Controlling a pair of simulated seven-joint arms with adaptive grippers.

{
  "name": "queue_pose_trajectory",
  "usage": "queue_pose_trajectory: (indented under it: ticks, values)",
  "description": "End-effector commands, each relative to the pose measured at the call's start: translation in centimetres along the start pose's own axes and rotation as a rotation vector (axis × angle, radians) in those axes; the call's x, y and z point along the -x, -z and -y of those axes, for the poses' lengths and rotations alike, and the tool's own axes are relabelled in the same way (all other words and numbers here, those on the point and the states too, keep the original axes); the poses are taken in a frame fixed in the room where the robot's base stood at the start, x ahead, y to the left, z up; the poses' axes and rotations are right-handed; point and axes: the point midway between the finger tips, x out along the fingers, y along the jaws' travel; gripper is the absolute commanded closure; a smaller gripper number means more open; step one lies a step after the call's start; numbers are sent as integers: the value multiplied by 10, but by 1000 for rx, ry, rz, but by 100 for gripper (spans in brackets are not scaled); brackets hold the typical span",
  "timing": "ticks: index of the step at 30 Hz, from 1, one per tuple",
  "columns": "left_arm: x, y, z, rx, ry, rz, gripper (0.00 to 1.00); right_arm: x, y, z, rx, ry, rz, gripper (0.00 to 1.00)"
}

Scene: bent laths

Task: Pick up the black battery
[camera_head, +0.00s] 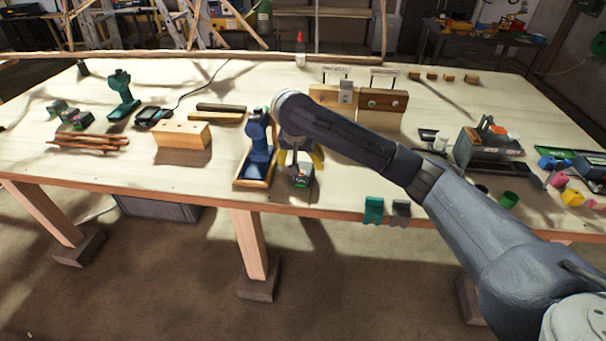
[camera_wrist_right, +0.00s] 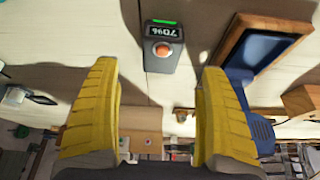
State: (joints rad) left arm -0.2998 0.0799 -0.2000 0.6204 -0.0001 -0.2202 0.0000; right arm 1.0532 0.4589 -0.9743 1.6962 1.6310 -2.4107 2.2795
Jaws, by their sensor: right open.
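Several dark battery-like blocks with green marks (camera_head: 82,120) lie at the left of the table; I cannot tell which is the black battery. My right gripper (camera_head: 300,160) is open and empty, with yellow fingers spread, far to the right of those blocks. It is low over the table's front part, above a small dark device (camera_head: 301,182). In the right wrist view the device (camera_wrist_right: 163,38) has a green strip, a display reading 7096 and an orange button. It lies ahead of the gap between the fingertips (camera_wrist_right: 158,68). My left gripper is not in view.
A wooden block with holes (camera_head: 182,135), brown sticks (camera_head: 88,141) and a teal drill (camera_head: 121,92) are further left. A grey machine (camera_head: 484,155) stands at right.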

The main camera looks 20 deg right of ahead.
Motion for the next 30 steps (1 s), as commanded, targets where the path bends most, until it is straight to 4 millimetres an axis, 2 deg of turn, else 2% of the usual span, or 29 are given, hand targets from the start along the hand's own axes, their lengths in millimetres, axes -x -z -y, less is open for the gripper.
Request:
queue_pose_trajectory:
  ticks: [4, 13, 24, 30]
  values:
    - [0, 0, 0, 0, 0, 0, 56, -15, 0, 0, -1, 0, 2, 22]
    - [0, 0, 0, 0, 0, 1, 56, -28, -1, 1, 0, 0, 2, 22]
    - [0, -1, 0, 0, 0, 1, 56, -69, 1, 1, -1, 0, 2, 22]
    - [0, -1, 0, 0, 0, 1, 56, -74, 2, 2, 0, 0, 0, 22]
